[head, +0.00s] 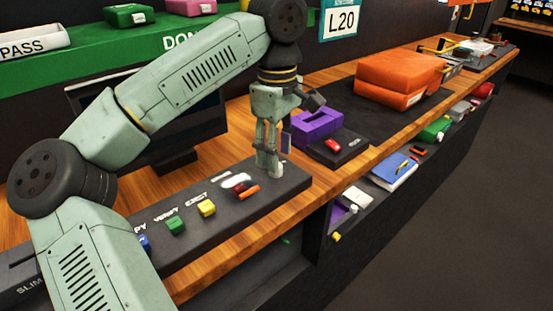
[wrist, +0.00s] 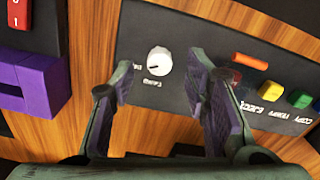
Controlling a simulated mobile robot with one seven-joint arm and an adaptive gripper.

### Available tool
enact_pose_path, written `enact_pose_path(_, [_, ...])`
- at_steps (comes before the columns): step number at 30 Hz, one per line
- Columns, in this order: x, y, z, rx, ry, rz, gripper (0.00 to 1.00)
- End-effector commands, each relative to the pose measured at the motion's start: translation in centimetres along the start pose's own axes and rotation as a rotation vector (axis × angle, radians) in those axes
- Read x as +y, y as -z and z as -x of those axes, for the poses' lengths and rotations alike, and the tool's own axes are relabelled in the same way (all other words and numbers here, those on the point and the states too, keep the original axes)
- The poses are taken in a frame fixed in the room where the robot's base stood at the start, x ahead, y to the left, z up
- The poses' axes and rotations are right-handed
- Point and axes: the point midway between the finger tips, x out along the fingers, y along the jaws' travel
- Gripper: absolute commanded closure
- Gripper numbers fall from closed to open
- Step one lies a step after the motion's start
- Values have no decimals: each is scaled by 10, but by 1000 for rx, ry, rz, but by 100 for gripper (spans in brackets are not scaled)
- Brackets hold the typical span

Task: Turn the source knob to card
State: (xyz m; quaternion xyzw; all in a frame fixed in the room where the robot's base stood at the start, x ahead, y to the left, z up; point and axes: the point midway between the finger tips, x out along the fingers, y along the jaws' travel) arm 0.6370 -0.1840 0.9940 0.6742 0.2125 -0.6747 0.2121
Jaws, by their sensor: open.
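A round white knob (wrist: 160,60) sits on the dark control panel (wrist: 190,25) in the wrist view. A short dark mark shows on its lower left side. Small white labels lie beside and below it, too small and turned to read surely. My gripper (wrist: 164,76) is open, with one purple-padded finger on each side of the knob in the picture. I cannot tell whether they touch it. In the head view my gripper (head: 268,170) points down over the right end of the panel, and its fingers mostly hide the knob.
An orange bar (head: 249,191) and yellow (head: 206,208), green (head: 176,226) and blue buttons lie left of the gripper on the panel. A purple holder (head: 316,124) and a red rocker switch (head: 333,145) stand close on the right. A dark monitor is behind my arm.

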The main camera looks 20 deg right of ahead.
Motion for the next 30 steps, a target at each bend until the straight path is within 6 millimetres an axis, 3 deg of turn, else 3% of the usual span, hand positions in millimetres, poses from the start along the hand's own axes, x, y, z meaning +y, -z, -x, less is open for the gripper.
enact_pose_path(6, [0,0,-26,0,0,-1,57])
enact_pose_path(17, [0,0,-32,0,-1,0,57])
enact_pose_path(30, [0,0,-31,0,-1,-1,86])
